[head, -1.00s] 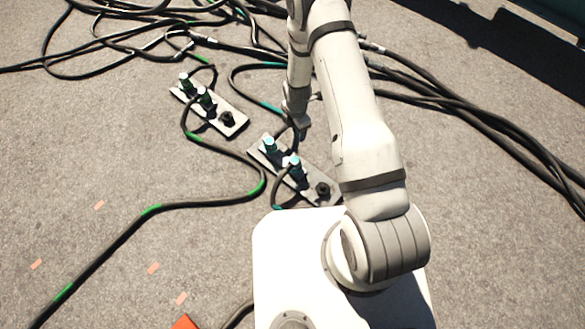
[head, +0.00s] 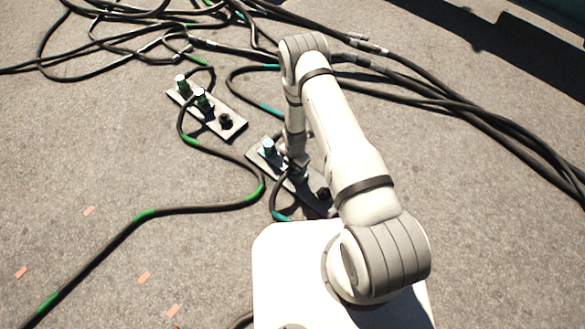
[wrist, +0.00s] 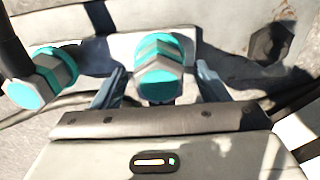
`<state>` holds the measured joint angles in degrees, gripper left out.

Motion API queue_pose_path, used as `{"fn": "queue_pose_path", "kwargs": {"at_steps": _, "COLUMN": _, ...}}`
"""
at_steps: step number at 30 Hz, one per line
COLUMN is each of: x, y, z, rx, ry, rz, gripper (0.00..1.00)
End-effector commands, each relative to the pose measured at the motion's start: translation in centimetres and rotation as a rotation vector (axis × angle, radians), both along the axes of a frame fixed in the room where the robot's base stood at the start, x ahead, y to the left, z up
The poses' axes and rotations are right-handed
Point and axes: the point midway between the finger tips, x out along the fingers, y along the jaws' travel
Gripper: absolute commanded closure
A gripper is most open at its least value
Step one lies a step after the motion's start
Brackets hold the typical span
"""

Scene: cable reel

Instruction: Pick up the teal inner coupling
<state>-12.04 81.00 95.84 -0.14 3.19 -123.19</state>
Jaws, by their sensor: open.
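The near grey plate (head: 262,167) carries teal-topped couplings. The inner teal coupling (wrist: 160,70), the one nearer the plate's black socket, stands between the fingers of my gripper (wrist: 160,76) in the wrist view. The fingers are open, one on each side of it, with a narrow gap visible at each side. In the head view my arm mostly hides this coupling. The outer teal coupling (head: 268,148) stands on the same plate and also shows at the left of the wrist view (wrist: 40,78), outside the fingers.
A black socket (head: 323,194) sits at the plate's near end. A second plate (head: 232,128) with green-marked couplings (head: 200,97) lies to the upper left. Black cables (head: 440,98) cross the ground at the back and right. A green-banded cable (head: 205,208) runs along the left.

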Motion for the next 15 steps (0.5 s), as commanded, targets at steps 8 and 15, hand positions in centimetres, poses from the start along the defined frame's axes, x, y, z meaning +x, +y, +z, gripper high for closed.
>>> {"fn": "queue_pose_path", "kwargs": {"at_steps": 8, "x": 0.06, "y": -0.03, "z": -0.34, "rx": 0.000, "ry": -0.001, "rz": -0.001, "gripper": 0.35}}
{"fn": "queue_pose_path", "kwargs": {"at_steps": 15, "x": 0.06, "y": -0.06, "z": -0.33, "rx": 0.001, "ry": -0.001, "rz": -0.002, "gripper": 0.55}}
